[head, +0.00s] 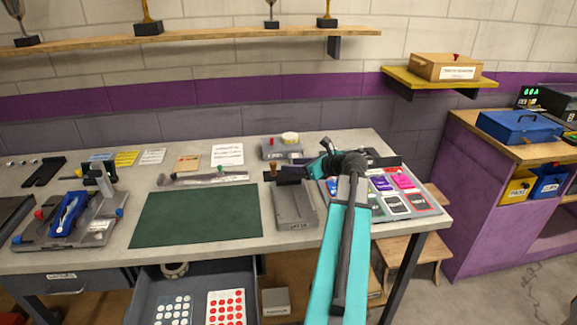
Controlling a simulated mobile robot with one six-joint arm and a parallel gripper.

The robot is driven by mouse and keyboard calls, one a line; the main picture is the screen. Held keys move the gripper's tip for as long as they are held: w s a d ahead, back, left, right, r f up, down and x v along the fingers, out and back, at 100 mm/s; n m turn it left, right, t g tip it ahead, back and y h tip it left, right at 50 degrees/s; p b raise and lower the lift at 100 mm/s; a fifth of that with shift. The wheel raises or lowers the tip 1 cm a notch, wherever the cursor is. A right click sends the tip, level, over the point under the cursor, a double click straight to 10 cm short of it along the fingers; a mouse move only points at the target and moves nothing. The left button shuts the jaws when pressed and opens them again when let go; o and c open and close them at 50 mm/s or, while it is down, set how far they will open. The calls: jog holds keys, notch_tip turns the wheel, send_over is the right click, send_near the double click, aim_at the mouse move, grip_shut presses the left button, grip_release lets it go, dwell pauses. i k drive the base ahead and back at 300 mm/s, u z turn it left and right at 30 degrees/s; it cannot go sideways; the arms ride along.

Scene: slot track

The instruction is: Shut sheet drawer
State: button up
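The sheet drawer (255,296) is pulled open below the front edge of the workbench, with its front part cut off by the bottom of the head view. A sheet of white dots (174,310) and a sheet of red dots (226,307) lie in it, with a roll of tape (174,269) near the back. My gripper (303,171) is above the right half of the bench, behind the grey tray, well away from the drawer. It is small and partly hidden by my arm, so its finger opening is unclear.
A green mat (197,215) covers the middle of the bench, next to a grey tray (294,206). A clamp fixture (68,218) stands at left and colored cards (403,181) lie at right. A closed drawer (66,283) is at left. A stool (417,250) stands at right.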

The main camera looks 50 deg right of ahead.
aim_at(203, 276)
jog(key=k, duration=1.5)
